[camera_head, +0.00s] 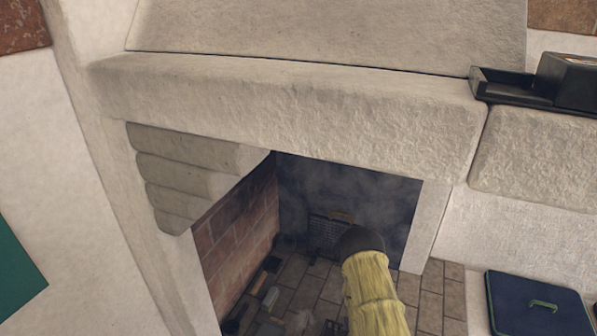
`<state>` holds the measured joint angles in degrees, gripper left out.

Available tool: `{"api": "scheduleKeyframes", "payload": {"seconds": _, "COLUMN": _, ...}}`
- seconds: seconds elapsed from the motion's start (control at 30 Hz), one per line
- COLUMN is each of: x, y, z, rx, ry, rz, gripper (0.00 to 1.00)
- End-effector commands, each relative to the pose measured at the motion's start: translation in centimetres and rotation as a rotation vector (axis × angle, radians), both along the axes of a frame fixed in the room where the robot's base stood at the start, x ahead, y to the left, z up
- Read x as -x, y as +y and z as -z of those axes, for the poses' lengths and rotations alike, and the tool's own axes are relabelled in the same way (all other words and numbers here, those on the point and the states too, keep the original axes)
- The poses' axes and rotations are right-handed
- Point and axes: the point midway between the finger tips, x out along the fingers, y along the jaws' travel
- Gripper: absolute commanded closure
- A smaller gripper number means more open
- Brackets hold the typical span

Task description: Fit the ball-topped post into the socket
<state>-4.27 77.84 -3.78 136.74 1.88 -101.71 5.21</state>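I cannot make out a ball-topped post or a socket in the head view. My gripper is not in view.
A stone fireplace with a thick mantel (290,105) fills the middle. A yellow straw-like bundle with a dark rounded top (375,290) stands before its opening. Small tools (268,298) lie on the tiled floor inside. A dark green-edged lid (540,305) is at lower right; a black tray (515,92) at upper right.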

Motion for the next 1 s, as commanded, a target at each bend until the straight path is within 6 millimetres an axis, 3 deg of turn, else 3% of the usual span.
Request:
{"api": "scheduleKeyframes", "payload": {"seconds": 0.37, "x": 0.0, "y": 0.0, "z": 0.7, "rx": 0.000, "ry": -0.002, "rz": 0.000, "gripper": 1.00}}
{"api": "scheduleKeyframes", "payload": {"seconds": 1.0, "x": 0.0, "y": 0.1, "z": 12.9, "rx": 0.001, "ry": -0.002, "rz": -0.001, "gripper": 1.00}}
